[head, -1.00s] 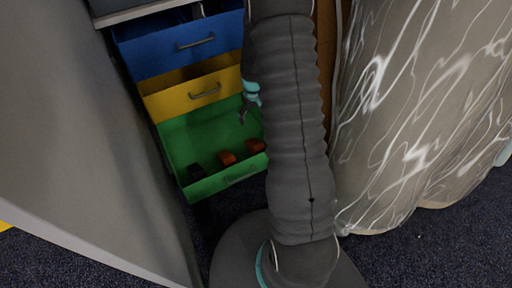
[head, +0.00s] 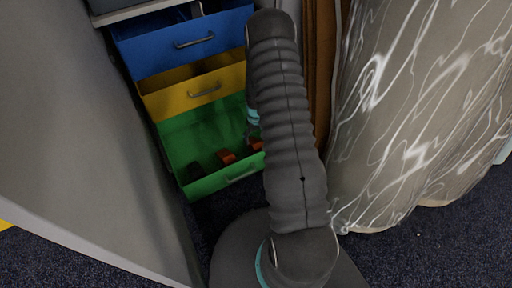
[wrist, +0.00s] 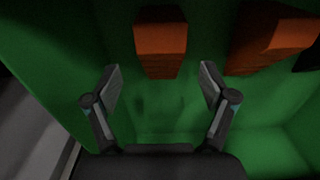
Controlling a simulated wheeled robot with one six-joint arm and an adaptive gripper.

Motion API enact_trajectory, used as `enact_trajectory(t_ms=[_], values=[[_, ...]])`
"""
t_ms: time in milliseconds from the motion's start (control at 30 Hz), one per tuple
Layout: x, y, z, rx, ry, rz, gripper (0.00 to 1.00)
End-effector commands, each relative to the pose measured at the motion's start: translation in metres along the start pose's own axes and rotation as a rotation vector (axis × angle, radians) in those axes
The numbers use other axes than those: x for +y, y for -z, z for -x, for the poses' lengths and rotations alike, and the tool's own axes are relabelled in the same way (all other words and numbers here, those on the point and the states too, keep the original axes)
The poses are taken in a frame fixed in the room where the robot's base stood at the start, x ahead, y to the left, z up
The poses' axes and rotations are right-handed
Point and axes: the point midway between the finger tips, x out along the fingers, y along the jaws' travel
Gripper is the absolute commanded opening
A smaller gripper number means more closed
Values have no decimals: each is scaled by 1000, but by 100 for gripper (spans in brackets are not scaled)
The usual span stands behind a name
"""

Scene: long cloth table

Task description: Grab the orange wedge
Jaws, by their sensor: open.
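Two orange pieces lie in the open green drawer, and I cannot tell for sure which is the wedge. One (wrist: 160,42) is ahead of my gripper (wrist: 160,80) in the wrist view, lined up with the gap between the fingers. The other (wrist: 268,38) is to its right, with a slanted outline. In the head view they are the right piece (head: 257,145) and the middle piece (head: 226,156). My gripper is open and empty, low inside the drawer; in the head view my arm hides most of it.
The green drawer (head: 240,176) has walls close around my gripper. A dark piece (head: 193,172) lies at its left. Open yellow (head: 170,102) and blue (head: 155,58) drawers are above. A draped cloth (head: 415,120) hangs at right, and a grey panel (head: 70,130) stands at left.

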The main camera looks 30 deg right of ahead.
Motion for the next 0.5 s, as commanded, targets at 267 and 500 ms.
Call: enact_trajectory(t_ms=[267,500], values=[[-2,1,-34,-3,1,0,83],[-2,2,-51,0,0,0,83]])
